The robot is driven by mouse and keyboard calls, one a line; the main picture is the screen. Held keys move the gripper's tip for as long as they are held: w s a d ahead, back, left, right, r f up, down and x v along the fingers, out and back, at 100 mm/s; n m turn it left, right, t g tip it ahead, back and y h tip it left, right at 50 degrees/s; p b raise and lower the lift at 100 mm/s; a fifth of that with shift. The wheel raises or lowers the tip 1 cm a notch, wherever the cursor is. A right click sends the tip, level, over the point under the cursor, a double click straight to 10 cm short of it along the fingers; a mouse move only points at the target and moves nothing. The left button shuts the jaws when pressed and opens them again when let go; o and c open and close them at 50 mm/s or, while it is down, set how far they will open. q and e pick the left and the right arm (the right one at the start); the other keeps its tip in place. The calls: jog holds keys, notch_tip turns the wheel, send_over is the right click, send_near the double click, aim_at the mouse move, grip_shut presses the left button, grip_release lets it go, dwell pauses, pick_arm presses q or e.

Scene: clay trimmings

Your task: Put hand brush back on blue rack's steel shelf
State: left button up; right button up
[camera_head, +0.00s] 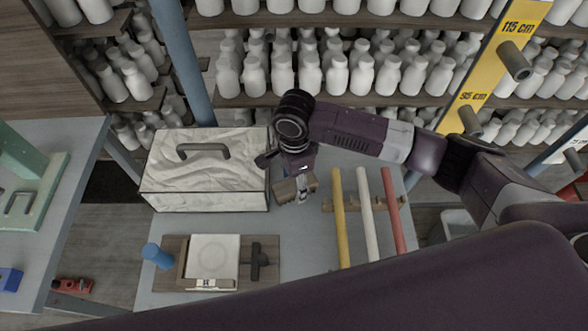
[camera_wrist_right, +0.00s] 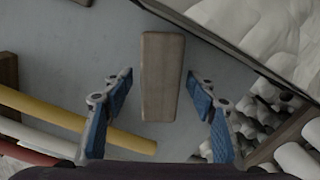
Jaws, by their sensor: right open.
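My right gripper (camera_head: 300,187) (camera_wrist_right: 158,80) points down over the grey surface, with its blue-padded fingers apart. In the right wrist view a plain wooden block-like piece (camera_wrist_right: 162,60), which looks like the back or handle of the hand brush, lies between and beyond the fingers, with gaps on both sides. In the head view this wooden piece (camera_head: 284,191) shows in part under the gripper; no bristles can be seen. A blue post (camera_head: 178,60), likely of the blue rack, rises behind a white box. I cannot tell which surface is its steel shelf. My left gripper is not in view.
A white marbled box (camera_head: 205,185) with a grey handle stands close left of the gripper. Yellow (camera_head: 339,215), white (camera_head: 367,220) and red (camera_head: 393,210) rods lie to the right. A wooden board (camera_head: 172,278) with a white tile lies in front. Shelves of white bottles stand behind.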

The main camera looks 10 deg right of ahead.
aim_at(294, 184)
notch_tip(294, 184, up, 10)
jog(key=b, duration=0.1)
jog(key=shift+r, duration=0.25)
dwell(0.4)
